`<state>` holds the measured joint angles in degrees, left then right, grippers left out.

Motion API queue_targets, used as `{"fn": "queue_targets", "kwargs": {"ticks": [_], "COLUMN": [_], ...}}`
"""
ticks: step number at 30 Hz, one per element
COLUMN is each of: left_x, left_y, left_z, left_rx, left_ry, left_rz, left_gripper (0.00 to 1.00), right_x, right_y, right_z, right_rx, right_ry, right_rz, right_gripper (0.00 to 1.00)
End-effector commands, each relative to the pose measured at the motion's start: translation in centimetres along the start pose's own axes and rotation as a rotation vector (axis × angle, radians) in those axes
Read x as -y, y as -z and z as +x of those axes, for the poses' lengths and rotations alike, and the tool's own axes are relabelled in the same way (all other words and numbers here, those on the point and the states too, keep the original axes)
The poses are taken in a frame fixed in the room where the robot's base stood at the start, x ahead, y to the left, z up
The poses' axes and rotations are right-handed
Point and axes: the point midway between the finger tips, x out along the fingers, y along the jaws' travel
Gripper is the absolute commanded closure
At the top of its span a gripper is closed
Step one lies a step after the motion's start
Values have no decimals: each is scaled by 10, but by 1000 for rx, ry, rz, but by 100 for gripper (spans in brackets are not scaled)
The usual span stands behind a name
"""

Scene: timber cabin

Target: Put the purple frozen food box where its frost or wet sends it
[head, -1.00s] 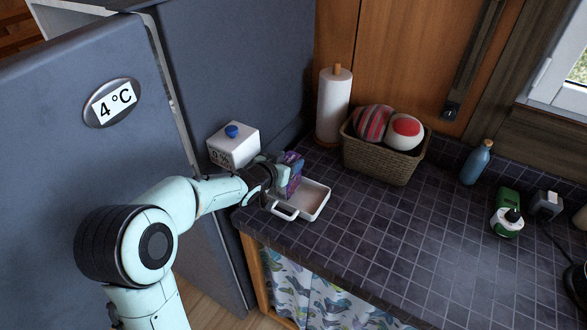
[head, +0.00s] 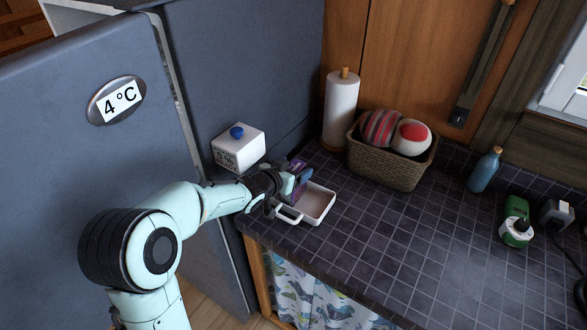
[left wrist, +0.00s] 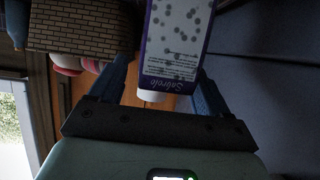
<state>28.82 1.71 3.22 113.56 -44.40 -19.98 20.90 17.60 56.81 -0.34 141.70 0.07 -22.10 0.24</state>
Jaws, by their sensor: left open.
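The purple box (head: 299,168) is at the white handled tray (head: 322,207) on the counter, partly hidden by my left gripper (head: 284,184). The gripper is open, with its fingers on either side of the box. In the left wrist view (left wrist: 160,95) the box (left wrist: 172,84) fills the space between the fingers; its pale face carries many grey spots, and I cannot tell whether they are print or drops. Whether the box touches the tray floor is hidden. The grey fridge (head: 60,170) with a 4 °C badge (head: 116,100) stands at left. My right gripper is out of view.
A white carton with a blue cap (head: 240,150) stands behind my gripper. A paper roll (head: 341,110) and a wicker basket (head: 385,168) with two balls stand at the back. The middle counter is clear.

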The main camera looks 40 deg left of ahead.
Motion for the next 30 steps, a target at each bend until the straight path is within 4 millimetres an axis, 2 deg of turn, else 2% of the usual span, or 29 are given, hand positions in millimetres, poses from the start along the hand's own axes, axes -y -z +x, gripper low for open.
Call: {"fn": "queue_targets", "kwargs": {"ticks": [9, 15, 21, 30], "left_x": [0, 0, 0, 0], "left_y": [3, 2, 1, -1], "left_z": [-67, -101, -115, -116], "left_rx": [-3, -3, -1, 0], "left_ry": [3, 2, 1, 1], "left_rz": [1, 0, 0, -1], "left_gripper": [23, 23, 23, 23], "right_x": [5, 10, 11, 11], "right_y": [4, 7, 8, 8], "right_z": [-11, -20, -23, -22], "right_rx": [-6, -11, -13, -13], "right_ry": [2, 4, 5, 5], "right_rz": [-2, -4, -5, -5], "right_gripper": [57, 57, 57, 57]}}
